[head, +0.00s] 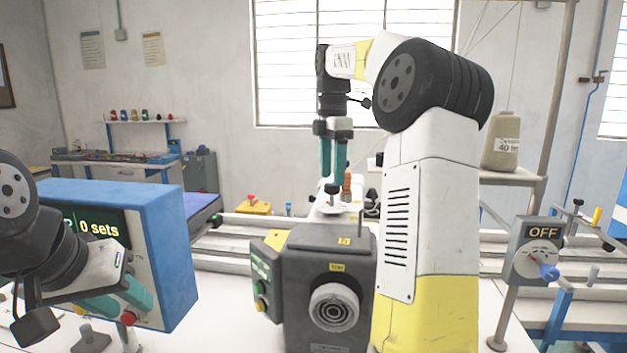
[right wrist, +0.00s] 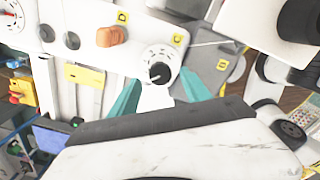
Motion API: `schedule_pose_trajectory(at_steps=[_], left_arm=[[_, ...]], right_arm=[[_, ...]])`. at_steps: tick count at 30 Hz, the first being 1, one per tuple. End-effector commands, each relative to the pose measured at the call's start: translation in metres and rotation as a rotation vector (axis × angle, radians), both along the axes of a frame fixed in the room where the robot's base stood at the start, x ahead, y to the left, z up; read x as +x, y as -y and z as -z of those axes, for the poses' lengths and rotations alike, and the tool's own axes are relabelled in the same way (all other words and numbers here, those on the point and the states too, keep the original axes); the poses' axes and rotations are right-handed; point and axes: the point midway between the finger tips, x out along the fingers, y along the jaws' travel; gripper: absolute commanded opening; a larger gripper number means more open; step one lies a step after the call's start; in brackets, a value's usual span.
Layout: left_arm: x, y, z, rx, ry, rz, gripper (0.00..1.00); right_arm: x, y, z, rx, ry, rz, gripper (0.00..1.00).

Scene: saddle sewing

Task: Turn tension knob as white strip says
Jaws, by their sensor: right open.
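In the right wrist view a round white dial with tick marks carries a small black knob (right wrist: 158,73). Yellow tags sit near it, and an orange knob (right wrist: 111,36) stands up and to the left. My right gripper (right wrist: 160,92) is open, its teal fingers either side of the dial and apart from the knob. In the head view this gripper (head: 334,180) points down over a white disc (head: 333,208) behind the dark machine head. My left gripper (head: 122,302) appears open and empty at the lower left. I cannot make out a readable white strip.
A blue box (head: 160,250) with a "0 sets" display stands beside my left gripper. The dark machine head (head: 330,275) with a round front dial is in the middle.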

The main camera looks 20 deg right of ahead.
Motion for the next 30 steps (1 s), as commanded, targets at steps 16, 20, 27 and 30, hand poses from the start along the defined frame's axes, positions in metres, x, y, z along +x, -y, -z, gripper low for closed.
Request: schedule_pose_trajectory(at_steps=[16,20,27,30], left_arm=[[0.000,0.000,0.000,0.000,0.000,0.000,0.36],[0.000,0.000,0.000,0.000,0.000,0.000,0.36],[0.000,0.000,0.000,0.000,0.000,0.000,0.36],[0.000,0.000,0.000,0.000,0.000,0.000,0.36]], right_arm=[[0.000,0.000,0.025,-0.001,0.002,0.001,0.52],[0.000,0.000,0.025,-0.001,0.002,0.001,0.27],[0.000,0.000,0.024,-0.001,0.002,0.002,0.00],[0.000,0.000,0.024,-0.001,0.002,0.009,0.00]])
